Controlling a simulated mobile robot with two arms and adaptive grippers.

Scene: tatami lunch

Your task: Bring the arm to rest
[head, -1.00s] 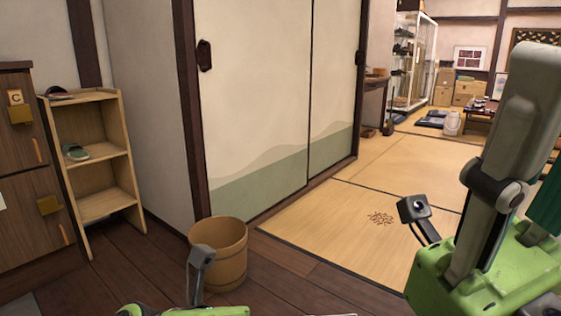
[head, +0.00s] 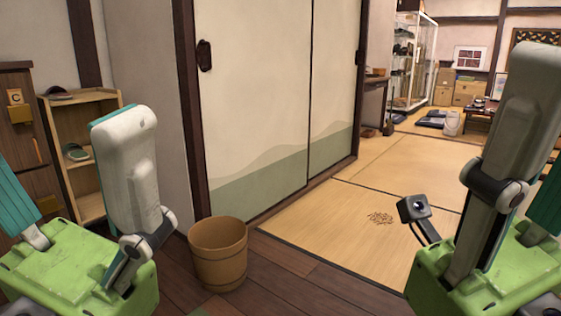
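My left gripper (head: 62,150) is in the lower left of the head view. Its green body is at the bottom, and its two grey fingers with teal pads point up and stand wide apart. Nothing is between them. The left finger is cut off by the picture edge. My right gripper (head: 545,125) is at the right edge, also with its fingers pointing up. Its near grey finger shows whole; the other shows only as a teal strip at the edge. The fingers look apart, and I see nothing held.
A wooden bucket (head: 218,262) stands on the dark floor just right of my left gripper. A shoe shelf (head: 93,204) and a drawer cabinet (head: 18,85) are partly behind that gripper. Small brown pieces (head: 380,218) lie on the tatami (head: 330,213). The tatami between the grippers is otherwise clear.

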